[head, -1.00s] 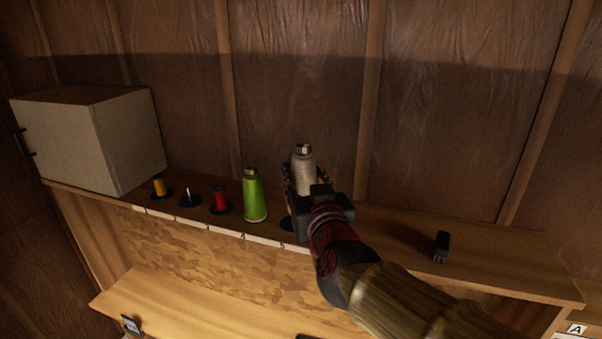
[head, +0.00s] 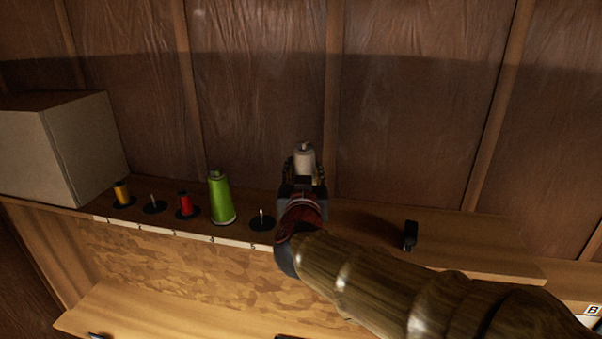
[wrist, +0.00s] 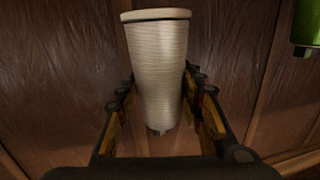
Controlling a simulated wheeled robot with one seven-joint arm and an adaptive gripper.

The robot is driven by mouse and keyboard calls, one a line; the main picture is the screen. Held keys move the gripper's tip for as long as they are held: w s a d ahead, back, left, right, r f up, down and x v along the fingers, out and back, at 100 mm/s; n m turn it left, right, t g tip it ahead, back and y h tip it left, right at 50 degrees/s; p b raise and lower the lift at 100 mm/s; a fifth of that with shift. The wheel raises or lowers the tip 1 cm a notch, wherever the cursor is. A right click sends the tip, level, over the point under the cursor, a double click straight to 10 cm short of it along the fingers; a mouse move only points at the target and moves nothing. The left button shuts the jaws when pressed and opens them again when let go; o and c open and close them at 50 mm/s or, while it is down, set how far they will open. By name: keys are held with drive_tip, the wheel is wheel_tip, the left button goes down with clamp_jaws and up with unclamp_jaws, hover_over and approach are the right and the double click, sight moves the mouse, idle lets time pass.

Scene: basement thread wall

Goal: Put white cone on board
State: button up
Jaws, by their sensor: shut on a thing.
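The white cone (head: 305,158) is a tall cream spool of thread. My gripper (head: 304,173) is shut on it and holds it roughly upright near the back wall. In the wrist view, the white cone (wrist: 155,65) sits between the two fingers, its wide rim at the top of the picture; the lower part lies between the jaws. An empty upright peg on a black disc (head: 262,220) stands to the left of my gripper on the long wooden shelf (head: 350,228). I cannot tell whether the cone touches anything besides the fingers.
A pale cabinet (head: 85,150) is at far left. A small black object (head: 410,235) stands at right. A lower ledge (head: 150,310) lies in front.

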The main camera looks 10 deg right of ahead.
drive_tip(key=shift+f+b, duration=3.4)
drive_tip(key=shift+b, duration=0.2)
drive_tip(key=shift+f, duration=0.45)
drive_tip(key=shift+f, duration=0.35)
drive_tip(key=o, duration=1.3)
drive_tip(key=shift+s, duration=0.1)
